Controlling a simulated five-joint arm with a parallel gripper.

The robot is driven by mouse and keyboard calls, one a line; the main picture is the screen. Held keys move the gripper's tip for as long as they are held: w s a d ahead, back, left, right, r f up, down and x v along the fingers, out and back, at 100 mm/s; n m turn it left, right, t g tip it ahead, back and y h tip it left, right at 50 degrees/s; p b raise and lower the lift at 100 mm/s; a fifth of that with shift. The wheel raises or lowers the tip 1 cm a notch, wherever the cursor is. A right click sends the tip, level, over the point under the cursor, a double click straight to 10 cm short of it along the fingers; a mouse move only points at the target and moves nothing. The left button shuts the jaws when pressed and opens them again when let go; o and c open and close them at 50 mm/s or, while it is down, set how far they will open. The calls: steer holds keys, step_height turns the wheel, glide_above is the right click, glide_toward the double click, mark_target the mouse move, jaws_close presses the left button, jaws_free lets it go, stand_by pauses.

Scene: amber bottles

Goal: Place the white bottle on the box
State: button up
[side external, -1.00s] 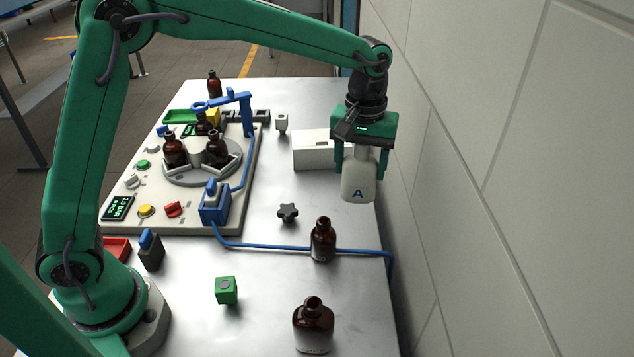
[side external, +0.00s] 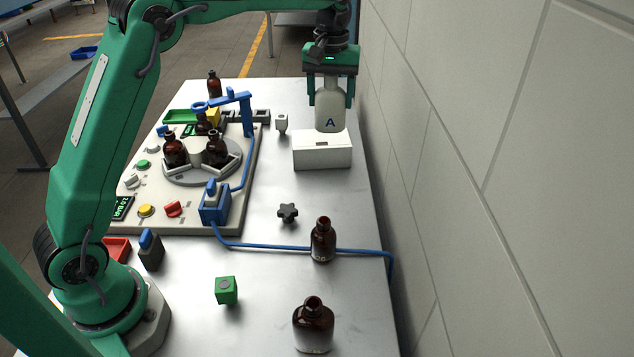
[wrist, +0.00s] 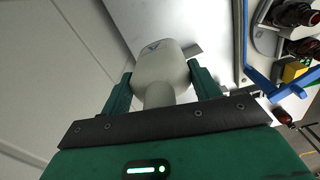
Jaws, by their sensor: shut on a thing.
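In the wrist view the bottle (wrist: 162,72) sits between the fingers of my gripper (wrist: 160,90). A small part of a pale surface, perhaps the box, shows beside it.
Brown bottles (side external: 323,240) (side external: 313,325) stand at the front right. A turntable station (side external: 190,185) with several brown bottles fills the left. A blue cable (side external: 280,247) crosses the table, near a black knob (side external: 288,212). A wall (side external: 490,170) rises close on the right.

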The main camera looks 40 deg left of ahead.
steer(key=w+a+f, duration=0.4)
steer(key=a+f, duration=0.2)
steer(key=a, duration=0.4)
steer(key=shift+a+f, duration=0.35)
steer(key=shift+f, duration=0.05)
steer(key=shift+f, duration=0.1)
steer(key=shift+f, duration=1.95)
steer(key=shift+f, duration=0.1)
steer(key=o, duration=1.1)
